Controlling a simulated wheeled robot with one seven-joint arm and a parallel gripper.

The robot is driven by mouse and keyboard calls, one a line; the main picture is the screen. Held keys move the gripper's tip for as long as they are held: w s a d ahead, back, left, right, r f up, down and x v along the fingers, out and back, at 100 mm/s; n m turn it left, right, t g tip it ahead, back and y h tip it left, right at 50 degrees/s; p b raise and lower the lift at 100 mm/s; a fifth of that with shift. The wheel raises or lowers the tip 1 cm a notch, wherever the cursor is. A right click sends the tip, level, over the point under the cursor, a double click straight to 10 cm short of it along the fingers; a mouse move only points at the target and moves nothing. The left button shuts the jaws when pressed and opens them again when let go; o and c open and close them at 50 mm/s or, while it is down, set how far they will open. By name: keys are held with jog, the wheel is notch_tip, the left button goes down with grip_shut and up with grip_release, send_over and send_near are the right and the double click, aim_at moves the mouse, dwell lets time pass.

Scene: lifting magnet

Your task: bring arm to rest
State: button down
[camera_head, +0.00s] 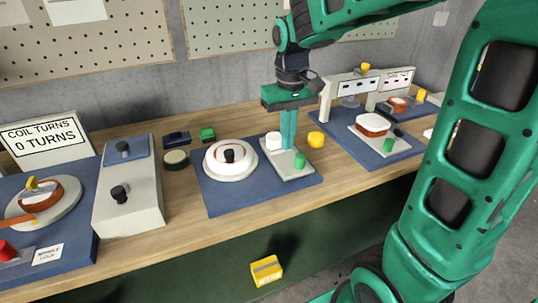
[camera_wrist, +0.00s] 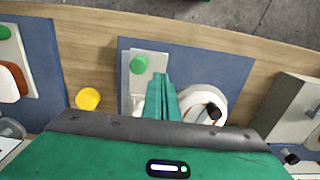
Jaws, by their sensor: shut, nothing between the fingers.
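My gripper (camera_head: 289,128) hangs from my green arm over the middle blue board (camera_head: 228,198), with its two green fingers together and empty. In the wrist view the closed fingers (camera_wrist: 165,98) point down between a light plate with a green knob (camera_wrist: 138,64) and a white round dial with a black knob (camera_wrist: 212,110). The fingers' tips appear close to the plate in the head view; I cannot tell whether they touch it. A white knob (camera_head: 273,140) stands just left of the fingers.
A yellow cylinder (camera_head: 316,139) stands right of the fingers. A grey box with a black knob (camera_head: 128,187) and a sign reading "COIL TURNS 0 TURNS" (camera_head: 45,138) are at left. A white frame (camera_head: 345,90) stands at right. A yellow block (camera_head: 266,270) lies below the bench front.

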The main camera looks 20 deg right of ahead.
jog(key=shift+r, duration=0.25)
dwell(0.3)
jog(key=s+d+f+m, duration=0.2)
jog(key=s+d, duration=0.4)
jog(key=s, duration=0.5)
jog(key=s+d+f+m, duration=0.2)
jog(key=s+d+m, duration=0.2)
jog(key=s, duration=0.8)
jog(key=shift+s+d, duration=0.2)
jog(key=shift+d, duration=0.9)
jog(key=shift+w+f, duration=0.2)
jog(key=shift+w, duration=0.5)
